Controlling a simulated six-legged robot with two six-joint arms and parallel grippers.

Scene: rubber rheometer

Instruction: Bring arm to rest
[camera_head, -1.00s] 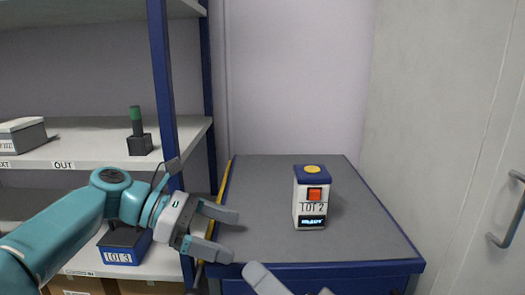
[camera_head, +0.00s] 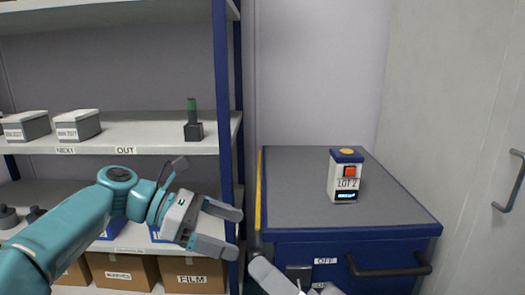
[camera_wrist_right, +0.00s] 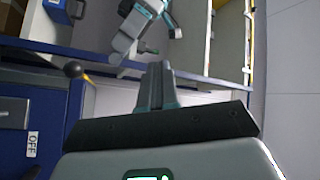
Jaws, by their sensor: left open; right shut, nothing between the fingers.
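My left gripper (camera_head: 237,233) reaches in from the left in the head view, in front of the shelf rack. Its two grey fingers are apart, with nothing between them. My right gripper (camera_wrist_right: 160,75) shows in the right wrist view with its fingers together and empty. Part of it shows at the bottom edge of the head view (camera_head: 272,276), near the front of the blue cabinet. My left gripper also shows at the top of the right wrist view (camera_wrist_right: 132,32).
A white LOT 2 device (camera_head: 345,182) with a red button stands on the grey-topped cabinet (camera_head: 300,190). The shelf rack (camera_head: 222,80) at left holds boxes and a green-topped item (camera_head: 192,115). A FILM carton (camera_head: 193,278) sits low. A handled door is at right.

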